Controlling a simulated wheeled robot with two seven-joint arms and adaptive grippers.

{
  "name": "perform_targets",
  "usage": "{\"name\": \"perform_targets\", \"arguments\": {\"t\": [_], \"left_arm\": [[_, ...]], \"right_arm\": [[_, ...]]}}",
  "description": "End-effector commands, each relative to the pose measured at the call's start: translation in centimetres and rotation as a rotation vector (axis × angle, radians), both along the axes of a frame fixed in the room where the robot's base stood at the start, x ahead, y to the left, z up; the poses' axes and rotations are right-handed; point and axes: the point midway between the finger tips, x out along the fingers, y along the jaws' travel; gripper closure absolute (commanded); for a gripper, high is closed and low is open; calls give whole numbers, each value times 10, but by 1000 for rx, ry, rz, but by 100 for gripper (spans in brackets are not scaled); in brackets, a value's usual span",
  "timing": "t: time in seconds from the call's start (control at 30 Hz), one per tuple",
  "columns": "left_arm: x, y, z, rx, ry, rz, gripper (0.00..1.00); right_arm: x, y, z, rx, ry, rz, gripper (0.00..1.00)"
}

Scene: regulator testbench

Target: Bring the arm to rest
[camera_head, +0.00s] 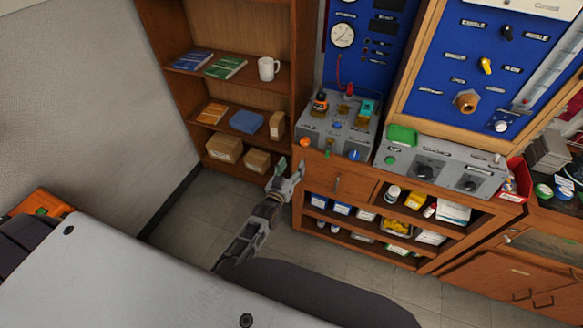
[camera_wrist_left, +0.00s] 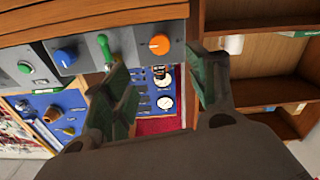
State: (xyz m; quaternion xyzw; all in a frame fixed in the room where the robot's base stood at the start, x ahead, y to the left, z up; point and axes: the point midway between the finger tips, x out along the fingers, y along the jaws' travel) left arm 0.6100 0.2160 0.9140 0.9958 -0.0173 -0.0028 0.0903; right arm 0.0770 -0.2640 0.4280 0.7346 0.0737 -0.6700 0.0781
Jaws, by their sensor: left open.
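My left gripper (camera_head: 288,177) is in the middle of the head view, in front of the wooden bench and next to the lower end of the bookshelf. In the left wrist view its two fingers (camera_wrist_left: 160,95) stand apart with nothing between them. The grey control box (camera_head: 338,122) on the bench lies beyond the gripper. Its orange knob (camera_wrist_left: 159,44), green lever (camera_wrist_left: 105,48) and blue knob (camera_wrist_left: 66,57) show in the left wrist view, apart from the fingers. My right gripper is not in view.
A bookshelf (camera_head: 296,60) with books, a white mug (camera_head: 268,68) and boxes stands behind. A second grey box (camera_head: 440,165) sits on the bench, with a red bin (camera_head: 519,178) beside it. Bare floor (camera_head: 185,222) lies left of my arm.

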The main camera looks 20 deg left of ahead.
Motion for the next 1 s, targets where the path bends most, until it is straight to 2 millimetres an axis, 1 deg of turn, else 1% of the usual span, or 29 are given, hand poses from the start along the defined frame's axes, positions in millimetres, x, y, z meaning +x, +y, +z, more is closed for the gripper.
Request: {"name": "perform_targets", "arguments": {"t": [0.5,0.63,0.73,0.77,0.87,0.97,1.0], "left_arm": [[0,0,0,-2,2,0,42],[0,-1,-5,-3,25,-5,42],[0,-3,-14,3,61,-14,42],[-1,-4,-18,7,79,-18,42],[-8,-6,-50,23,160,-29,42],[-19,-8,-87,41,247,-42,42],[-25,-10,-103,47,284,-48,42]], "right_arm": [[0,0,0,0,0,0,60],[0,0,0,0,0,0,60],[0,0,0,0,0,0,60],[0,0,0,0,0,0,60],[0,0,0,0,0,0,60],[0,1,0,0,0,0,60],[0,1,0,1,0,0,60]]}}
